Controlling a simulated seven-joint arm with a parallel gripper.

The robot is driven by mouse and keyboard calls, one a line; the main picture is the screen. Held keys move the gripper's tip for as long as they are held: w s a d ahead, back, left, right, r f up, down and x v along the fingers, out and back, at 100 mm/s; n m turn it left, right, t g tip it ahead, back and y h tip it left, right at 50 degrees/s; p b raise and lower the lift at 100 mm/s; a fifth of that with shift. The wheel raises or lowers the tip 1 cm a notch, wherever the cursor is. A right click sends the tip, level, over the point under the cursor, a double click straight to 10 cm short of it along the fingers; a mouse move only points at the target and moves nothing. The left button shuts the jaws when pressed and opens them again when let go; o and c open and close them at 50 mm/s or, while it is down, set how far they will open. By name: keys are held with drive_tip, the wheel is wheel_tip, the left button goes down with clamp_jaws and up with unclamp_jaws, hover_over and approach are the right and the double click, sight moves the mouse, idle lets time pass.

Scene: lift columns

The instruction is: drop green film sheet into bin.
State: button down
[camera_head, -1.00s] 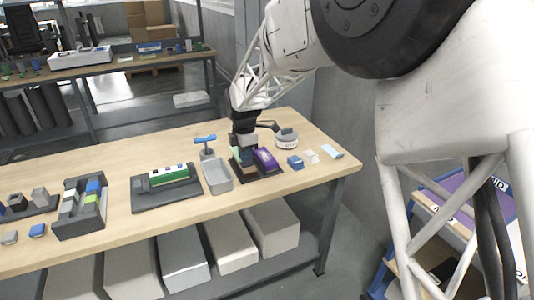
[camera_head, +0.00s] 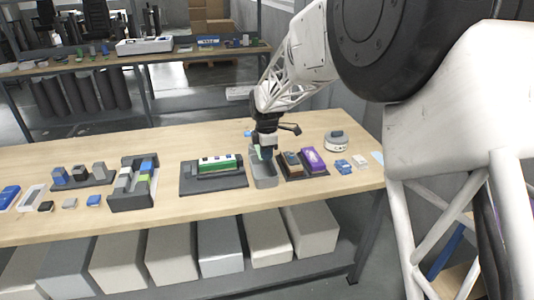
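A grey open bin (camera_head: 266,182) stands on the wooden table, between a dark fixture and a dark tray. My gripper (camera_head: 266,154) points down over the bin, its tips at or just above the bin's opening. The tips are small and dark in this view, with a bluish-green tint between or on them. I cannot tell whether that is the green film sheet, or whether the fingers are open or shut. No green film sheet can be made out for certain elsewhere, and most of the bin's inside is hidden by the gripper.
Right of the bin, a dark tray (camera_head: 316,175) holds a brown block (camera_head: 290,160) and a purple block (camera_head: 312,156). Left is a fixture (camera_head: 213,182) with a green-and-white block (camera_head: 217,163).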

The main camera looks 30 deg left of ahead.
drive_tip(key=shift+f, duration=0.15)
drive_tip(key=shift+f, duration=2.2)
drive_tip(key=c, duration=0.9)
unclamp_jaws()
drive_tip(key=shift+c, duration=0.2)
drive_tip(key=shift+r, duration=0.1)
drive_tip(key=shift+r, duration=2.9)
